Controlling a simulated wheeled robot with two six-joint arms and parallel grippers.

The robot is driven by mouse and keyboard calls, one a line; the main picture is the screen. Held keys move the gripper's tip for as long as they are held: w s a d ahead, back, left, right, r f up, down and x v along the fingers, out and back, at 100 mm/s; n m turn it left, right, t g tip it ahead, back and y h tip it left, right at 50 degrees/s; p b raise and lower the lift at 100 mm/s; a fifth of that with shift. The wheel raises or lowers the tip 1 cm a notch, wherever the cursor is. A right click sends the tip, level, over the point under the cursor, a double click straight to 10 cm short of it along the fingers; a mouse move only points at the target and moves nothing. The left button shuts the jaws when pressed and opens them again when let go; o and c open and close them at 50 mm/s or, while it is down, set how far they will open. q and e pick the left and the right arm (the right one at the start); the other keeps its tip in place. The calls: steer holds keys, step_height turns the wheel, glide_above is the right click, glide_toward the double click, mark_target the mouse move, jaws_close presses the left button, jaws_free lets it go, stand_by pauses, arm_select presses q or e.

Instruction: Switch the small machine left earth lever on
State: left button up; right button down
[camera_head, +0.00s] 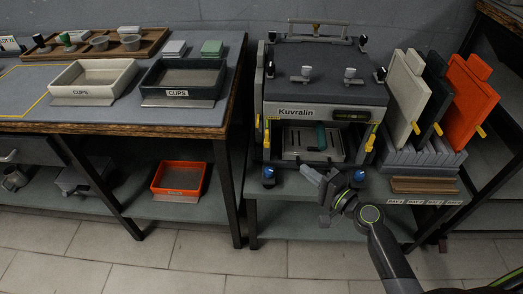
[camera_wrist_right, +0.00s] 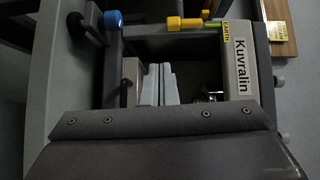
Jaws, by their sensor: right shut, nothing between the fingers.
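The small machine (camera_head: 318,100), labelled Kuvralin, stands on a grey bench. Its left earth lever (camera_head: 266,138) is yellow and hangs downward at the left front edge. In the right wrist view the same lever (camera_wrist_right: 188,23) lies at the top, beside a yellow EARTH label (camera_wrist_right: 225,38). My right gripper (camera_head: 311,174) is in front of the machine's lower opening, right of and below the lever, and apart from it. Its closed grey fingers (camera_wrist_right: 159,72) hold nothing. My left gripper is not in view.
A second yellow lever (camera_head: 371,138) is at the machine's right front. Blue knobs (camera_head: 268,172) sit low at the front; one shows in the wrist view (camera_wrist_right: 113,19). Coloured panels (camera_head: 470,95) stand in a rack on the right. A table with trays (camera_head: 92,80) is on the left.

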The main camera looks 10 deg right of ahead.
mark_target(267, 138)
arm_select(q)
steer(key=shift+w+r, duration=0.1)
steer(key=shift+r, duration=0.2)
arm_select(e)
steer(key=shift+w+a+r+y, duration=0.15)
steer(key=shift+a+r+y, duration=0.2)
steer(key=shift+r, duration=0.5)
steer(key=shift+a, duration=0.1)
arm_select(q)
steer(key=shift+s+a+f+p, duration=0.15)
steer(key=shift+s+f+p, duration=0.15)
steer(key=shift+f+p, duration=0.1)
arm_select(e)
steer(key=x, duration=1)
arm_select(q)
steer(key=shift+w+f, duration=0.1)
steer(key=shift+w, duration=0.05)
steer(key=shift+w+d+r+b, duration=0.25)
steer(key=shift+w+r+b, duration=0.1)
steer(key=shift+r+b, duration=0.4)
arm_select(e)
steer(key=shift+t, duration=0.3)
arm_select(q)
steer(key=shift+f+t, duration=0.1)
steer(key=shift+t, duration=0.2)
arm_select(e)
steer(key=shift+f, duration=0.1)
